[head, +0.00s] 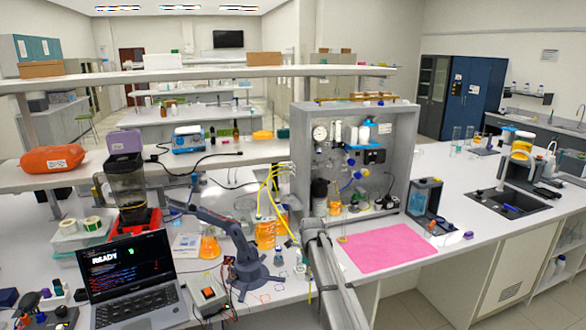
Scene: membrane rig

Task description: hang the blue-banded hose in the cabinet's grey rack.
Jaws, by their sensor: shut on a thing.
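The grey cabinet (298,150) stands open-fronted on the bench, with a gauge, bottles, tubing and small blue fittings (358,174) inside. I cannot make out the grey rack among these. Several thin yellow hoses (272,187) hang at the cabinet's left side and run down to the bench. No blue band can be told on any of them, so I cannot say which is the blue-banded hose. My grey arm reaches from the bottom edge to the cabinet's lower left.
A pink mat (388,248) lies clear right of my arm.

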